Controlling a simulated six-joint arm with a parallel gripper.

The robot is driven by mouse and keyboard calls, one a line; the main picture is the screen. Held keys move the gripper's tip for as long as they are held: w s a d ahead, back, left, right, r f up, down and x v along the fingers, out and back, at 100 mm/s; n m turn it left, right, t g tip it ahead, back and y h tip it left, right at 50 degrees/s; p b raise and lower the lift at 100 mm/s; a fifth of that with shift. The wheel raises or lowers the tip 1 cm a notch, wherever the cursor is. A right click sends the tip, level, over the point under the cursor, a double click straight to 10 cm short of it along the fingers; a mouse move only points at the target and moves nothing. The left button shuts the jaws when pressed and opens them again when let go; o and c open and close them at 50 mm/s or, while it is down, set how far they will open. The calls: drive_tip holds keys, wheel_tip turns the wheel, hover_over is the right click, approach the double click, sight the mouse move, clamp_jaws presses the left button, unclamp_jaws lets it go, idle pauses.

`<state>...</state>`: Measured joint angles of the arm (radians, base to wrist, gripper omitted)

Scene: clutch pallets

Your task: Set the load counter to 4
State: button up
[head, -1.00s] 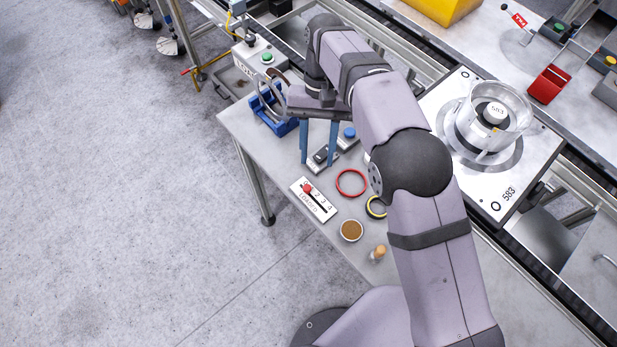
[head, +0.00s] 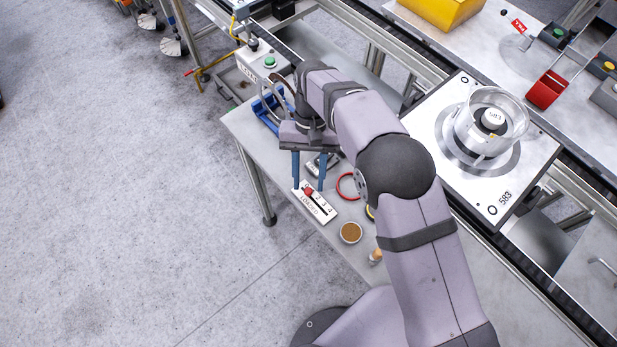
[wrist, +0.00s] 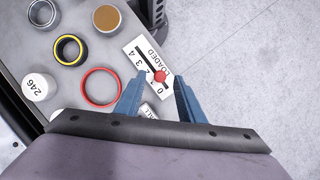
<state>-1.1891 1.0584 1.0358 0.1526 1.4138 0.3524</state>
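The load counter (head: 321,205) is a white plate marked LOADED, with a dark slot and numbers up to 4, at the table's front edge. It also shows in the wrist view (wrist: 150,62). Its red knob (head: 308,191) sits at the low-number end of the slot, away from the 4; in the wrist view the knob (wrist: 160,76) is near the 0 and 1. My gripper (head: 308,187) is open, with its blue fingers pointing down. In the wrist view its fingertips (wrist: 159,78) appear on either side of the knob, apart from it. Their height above the plate is unclear.
A red ring (wrist: 100,87), a yellow-and-black ring (wrist: 69,50), a brown-topped round container (wrist: 107,18) and a white cylinder marked 246 (wrist: 36,88) lie near the counter. A blue fixture (head: 266,112) stands behind my gripper. Open floor lies beyond the table's left edge.

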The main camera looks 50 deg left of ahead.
drive_tip(key=shift+s+d+f, duration=0.2)
drive_tip(key=shift+f, duration=0.4)
drive_tip(key=shift+c, duration=0.5)
clamp_jaws()
drive_tip(key=shift+d+p, duration=0.5)
drive_tip(key=shift+d, duration=2.95)
drive_tip(key=shift+o, duration=0.5)
unclamp_jaws()
drive_tip(key=shift+d, duration=0.1)
drive_tip(key=shift+w+r, duration=0.1)
